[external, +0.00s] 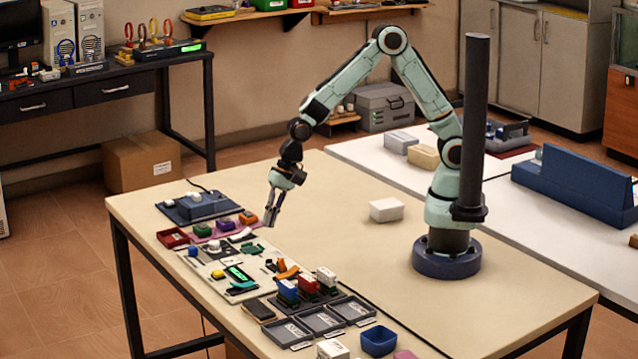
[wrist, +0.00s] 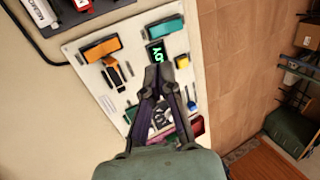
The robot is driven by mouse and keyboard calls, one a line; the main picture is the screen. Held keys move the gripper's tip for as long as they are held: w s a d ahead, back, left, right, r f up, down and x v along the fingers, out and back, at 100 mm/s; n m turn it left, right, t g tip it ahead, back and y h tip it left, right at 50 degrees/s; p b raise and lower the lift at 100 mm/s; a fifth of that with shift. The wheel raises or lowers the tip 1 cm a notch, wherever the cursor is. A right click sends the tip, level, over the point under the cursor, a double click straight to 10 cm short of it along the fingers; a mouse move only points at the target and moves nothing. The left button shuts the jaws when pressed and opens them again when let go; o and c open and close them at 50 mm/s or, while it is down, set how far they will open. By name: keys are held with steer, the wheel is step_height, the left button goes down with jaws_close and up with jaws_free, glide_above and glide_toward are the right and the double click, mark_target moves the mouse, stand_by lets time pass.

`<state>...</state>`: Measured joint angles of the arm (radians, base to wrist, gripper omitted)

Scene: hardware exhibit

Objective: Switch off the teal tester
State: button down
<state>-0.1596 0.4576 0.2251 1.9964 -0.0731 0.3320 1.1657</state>
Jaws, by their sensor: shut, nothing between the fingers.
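A teal bar-shaped piece (wrist: 165,28), which looks like the teal tester, is on a pale board (wrist: 88,72) in the wrist view. A dark display with lit green characters (wrist: 155,52) is just beside it. In the external view the teal piece (external: 243,286) is at the board's near side, by the lit green display (external: 238,273). My gripper (external: 268,222) is shut and empty, pointing down above the table beyond the board. In the wrist view its fingertips (wrist: 158,70) appear just short of the display. I cannot make out the switch's position.
An orange piece (wrist: 102,49) and a yellow knob (wrist: 181,62) are also on the board. Small coloured blocks (external: 202,230) and a red tray (external: 172,238) sit nearby. Grey trays (external: 320,320) line the near side. The table's middle is clear around a white box (external: 386,209).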

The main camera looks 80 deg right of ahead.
mark_target(237, 284)
steer(key=shift+w+a+r+t+y, duration=0.2)
steer(key=shift+w+a+t+y, duration=0.1)
steer(key=shift+w+t+y, duration=0.15)
steer(key=shift+w, duration=0.1)
steer(key=x, duration=1.4)
steer(key=shift+d+f, duration=0.1)
steer(key=shift+f, duration=0.05)
steer(key=shift+w+a+f+g+h, duration=0.1)
steer(key=shift+a+f+g+h, duration=0.15)
steer(key=shift+g+h, duration=0.2)
steer(key=shift+d, duration=0.15)
